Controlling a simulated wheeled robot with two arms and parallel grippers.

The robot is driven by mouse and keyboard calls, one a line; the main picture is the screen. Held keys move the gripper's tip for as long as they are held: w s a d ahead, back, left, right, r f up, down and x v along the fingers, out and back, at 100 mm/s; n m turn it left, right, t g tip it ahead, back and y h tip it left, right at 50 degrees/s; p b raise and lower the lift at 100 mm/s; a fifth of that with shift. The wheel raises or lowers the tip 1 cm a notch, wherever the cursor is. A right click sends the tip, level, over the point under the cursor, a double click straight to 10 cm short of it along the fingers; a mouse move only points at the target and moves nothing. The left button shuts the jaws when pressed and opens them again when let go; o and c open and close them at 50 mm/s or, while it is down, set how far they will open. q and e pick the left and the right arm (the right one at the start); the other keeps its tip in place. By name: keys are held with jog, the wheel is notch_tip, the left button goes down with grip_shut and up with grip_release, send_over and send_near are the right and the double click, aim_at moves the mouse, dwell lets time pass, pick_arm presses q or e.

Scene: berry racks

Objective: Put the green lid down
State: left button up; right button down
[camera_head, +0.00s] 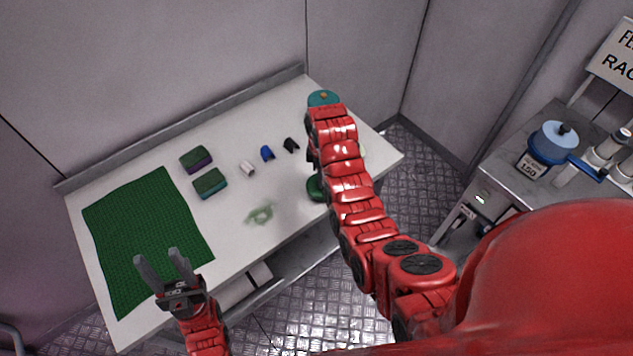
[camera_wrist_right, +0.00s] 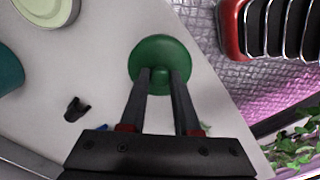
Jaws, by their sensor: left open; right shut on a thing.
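The green lid (camera_wrist_right: 160,55) is a round dark green disc with a knob, and it sits between the fingertips of my right gripper (camera_wrist_right: 160,80) in the right wrist view. That gripper is shut on it, over or at the white table; I cannot tell whether the lid touches the surface. In the head view the lid (camera_head: 316,188) shows partly behind my right arm, which hides the right gripper. My left gripper (camera_head: 165,262) is open and empty above the front edge of the green mat (camera_head: 140,225).
The white table (camera_head: 235,235) holds two sponges (camera_head: 196,158) (camera_head: 210,183), small white, blue and black pieces (camera_head: 267,153), and a teal round item (camera_head: 323,98) at the back. A green smear (camera_head: 260,214) marks the table. A metal counter with a blue pot (camera_head: 555,143) stands at right.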

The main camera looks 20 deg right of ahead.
jog(key=shift+w+f+b, duration=0.1)
jog(key=shift+w+b, duration=0.25)
jog(key=shift+w, duration=0.5)
jog(key=shift+w+r+p, duration=0.2)
jog(key=shift+w+p, duration=0.15)
jog(key=shift+p, duration=0.25)
jog(key=shift+w+f+p, duration=0.1)
jog(key=shift+w+p, duration=0.2)
jog(key=shift+w, duration=0.55)
jog(key=shift+f+p, duration=0.3)
jog(key=shift+p, duration=0.05)
notch_tip(320, 180, down, 2)
jog(key=shift+s+f+p, duration=0.1)
jog(key=shift+f+p, duration=0.15)
jog(key=shift+p, duration=0.15)
jog(key=shift+f, duration=0.25)
